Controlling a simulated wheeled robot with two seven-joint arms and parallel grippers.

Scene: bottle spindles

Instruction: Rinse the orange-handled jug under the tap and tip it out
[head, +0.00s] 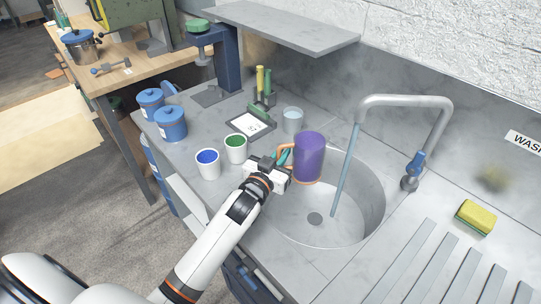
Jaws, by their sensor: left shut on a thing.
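The jug (309,157) is purple with an orange handle (285,149). It is upright over the left part of the round sink basin (341,233). My left gripper (280,165) is shut on the jug at its handle side; the fingers partly hide the handle. The grey tap (405,101) arches over the basin with a blue lever (416,163). A bluish stream of water (345,172) runs from its spout into the basin, to the right of the jug and apart from it. The jug's inside is not visible. My right gripper is not in view.
White cups with blue (207,164) and green (236,149) contents stand left of my left gripper. A clear glass (292,120) stands behind the jug. A yellow sponge (476,217) lies right of the sink, by the ridged drainer. A grey shelf (287,27) hangs above.

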